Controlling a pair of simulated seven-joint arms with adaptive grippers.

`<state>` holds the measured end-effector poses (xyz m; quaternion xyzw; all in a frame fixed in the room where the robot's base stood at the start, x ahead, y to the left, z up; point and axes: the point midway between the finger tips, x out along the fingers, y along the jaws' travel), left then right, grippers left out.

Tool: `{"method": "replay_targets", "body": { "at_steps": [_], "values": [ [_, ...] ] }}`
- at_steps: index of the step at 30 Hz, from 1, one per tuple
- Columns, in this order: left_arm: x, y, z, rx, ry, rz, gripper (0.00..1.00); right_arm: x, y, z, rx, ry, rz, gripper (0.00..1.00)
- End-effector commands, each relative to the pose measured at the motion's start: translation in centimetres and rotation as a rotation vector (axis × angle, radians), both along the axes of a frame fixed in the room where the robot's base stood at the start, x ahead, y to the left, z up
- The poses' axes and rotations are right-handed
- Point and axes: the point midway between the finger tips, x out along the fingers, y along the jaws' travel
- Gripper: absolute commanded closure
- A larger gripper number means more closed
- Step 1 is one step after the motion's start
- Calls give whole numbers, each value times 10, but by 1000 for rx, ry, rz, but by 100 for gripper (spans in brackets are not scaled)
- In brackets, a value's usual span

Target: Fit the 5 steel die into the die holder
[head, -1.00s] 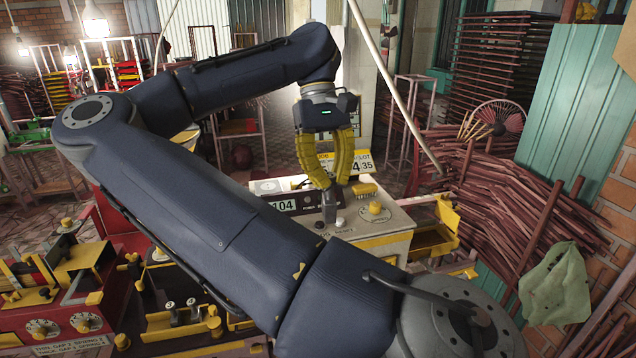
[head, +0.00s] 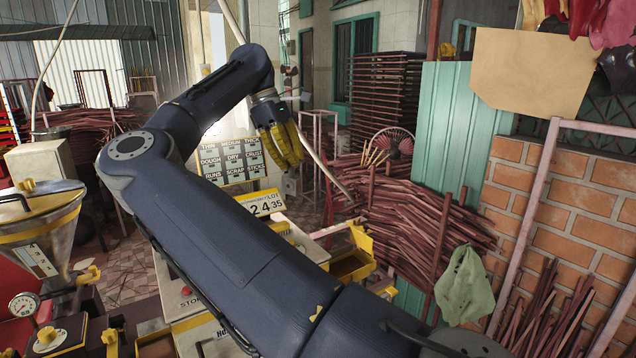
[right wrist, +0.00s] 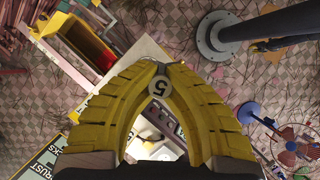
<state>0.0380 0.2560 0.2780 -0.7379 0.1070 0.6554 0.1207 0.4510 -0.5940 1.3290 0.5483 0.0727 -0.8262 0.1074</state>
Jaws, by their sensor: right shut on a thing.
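My right gripper (head: 289,155) hangs in the air in the upper middle of the head view, its yellow fingers together. The right wrist view shows its yellow fingers (right wrist: 161,80) closed on the steel die (right wrist: 160,86), a small round piece marked 5, at the fingertips. In the head view the die is too small or hidden to make out. I cannot pick out the die holder in either view. My left gripper is out of view.
My right arm hides much of the cream machine. A metal funnel (head: 43,235) and a gauge (head: 24,304) stand at the left. Stick bundles (head: 415,215) fill the right.

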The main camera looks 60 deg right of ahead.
Motion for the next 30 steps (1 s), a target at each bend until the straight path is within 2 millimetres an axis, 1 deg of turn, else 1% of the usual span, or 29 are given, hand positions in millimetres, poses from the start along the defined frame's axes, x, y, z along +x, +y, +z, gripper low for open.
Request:
{"method": "replay_targets", "body": {
  "at_steps": [1, 4, 8, 9, 11, 12, 15, 18, 23, 27, 29, 30],
  "values": [
    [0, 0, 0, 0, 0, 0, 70, 19, -3, 5, -4, 4, 84, 100],
    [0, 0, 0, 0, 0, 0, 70, 56, -4, 10, -4, 7, 255, 100],
    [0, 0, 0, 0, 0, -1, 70, 108, 1, 15, -3, 8, 494, 100],
    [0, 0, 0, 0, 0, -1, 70, 124, 4, 15, -2, 8, 569, 100],
    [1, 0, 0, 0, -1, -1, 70, 147, 11, 13, -2, 9, 678, 100],
    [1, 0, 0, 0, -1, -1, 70, 163, 15, 12, -2, 9, 752, 100],
    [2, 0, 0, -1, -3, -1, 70, 198, 30, 5, -2, 11, 927, 100],
    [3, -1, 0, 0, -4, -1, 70, 227, 45, -4, -2, 11, 1077, 100],
    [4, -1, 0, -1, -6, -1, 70, 267, 71, -24, -2, 12, 1294, 100],
    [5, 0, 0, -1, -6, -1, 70, 297, 96, -45, -2, 10, 1471, 100],
    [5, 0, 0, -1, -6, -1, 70, 309, 108, -56, -2, 10, 1547, 100],
    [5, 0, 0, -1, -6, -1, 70, 316, 116, -64, -2, 11, 1598, 100]
  ]
}}
